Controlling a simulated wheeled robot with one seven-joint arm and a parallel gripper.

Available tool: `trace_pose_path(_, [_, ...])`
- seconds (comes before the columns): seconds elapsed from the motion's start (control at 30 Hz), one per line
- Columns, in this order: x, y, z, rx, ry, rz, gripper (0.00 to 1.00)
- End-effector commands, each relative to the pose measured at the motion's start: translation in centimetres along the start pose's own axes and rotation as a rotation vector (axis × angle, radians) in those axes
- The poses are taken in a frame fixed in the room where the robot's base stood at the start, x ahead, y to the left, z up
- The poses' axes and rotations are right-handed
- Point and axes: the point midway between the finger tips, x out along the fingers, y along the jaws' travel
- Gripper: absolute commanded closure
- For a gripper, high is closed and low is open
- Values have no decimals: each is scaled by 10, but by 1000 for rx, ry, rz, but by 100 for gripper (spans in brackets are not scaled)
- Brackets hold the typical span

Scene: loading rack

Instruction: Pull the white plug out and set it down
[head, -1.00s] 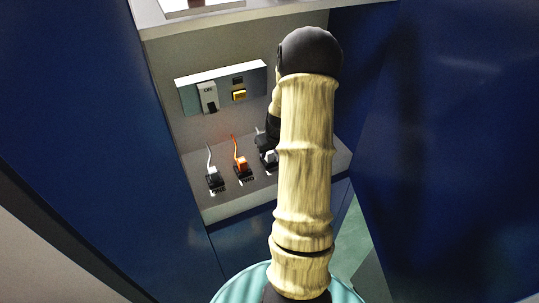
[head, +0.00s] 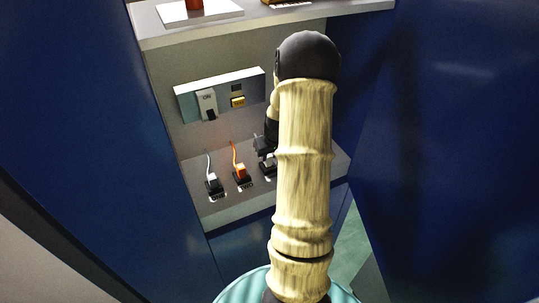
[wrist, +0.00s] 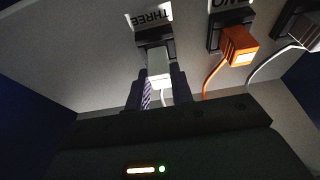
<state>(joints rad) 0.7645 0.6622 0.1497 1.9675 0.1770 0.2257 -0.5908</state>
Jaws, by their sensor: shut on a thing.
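In the wrist view a white plug (wrist: 158,66) is between the two dark fingers of my gripper (wrist: 158,88), which is shut on it. The plug is at the black socket (wrist: 155,38) labelled THREE; whether it is seated or just clear of it I cannot tell. A white cord runs below it. In the head view my gripper (head: 261,144) is above that socket (head: 268,165), partly behind my arm, and the held plug is hard to make out.
An orange plug (head: 240,172) with an orange cord sits in the middle socket, close beside. A wall panel (head: 221,94) with an ON switch and a yellow button is behind. Blue walls (head: 440,150) flank the recess. A shelf (head: 260,22) is above.

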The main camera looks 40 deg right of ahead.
Motion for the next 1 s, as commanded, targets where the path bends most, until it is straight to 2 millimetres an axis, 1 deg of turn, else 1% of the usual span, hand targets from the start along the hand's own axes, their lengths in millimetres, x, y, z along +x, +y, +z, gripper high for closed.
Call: trace_pose_path(1.0, [-32, 1, -11, 0, 1, 1, 100])
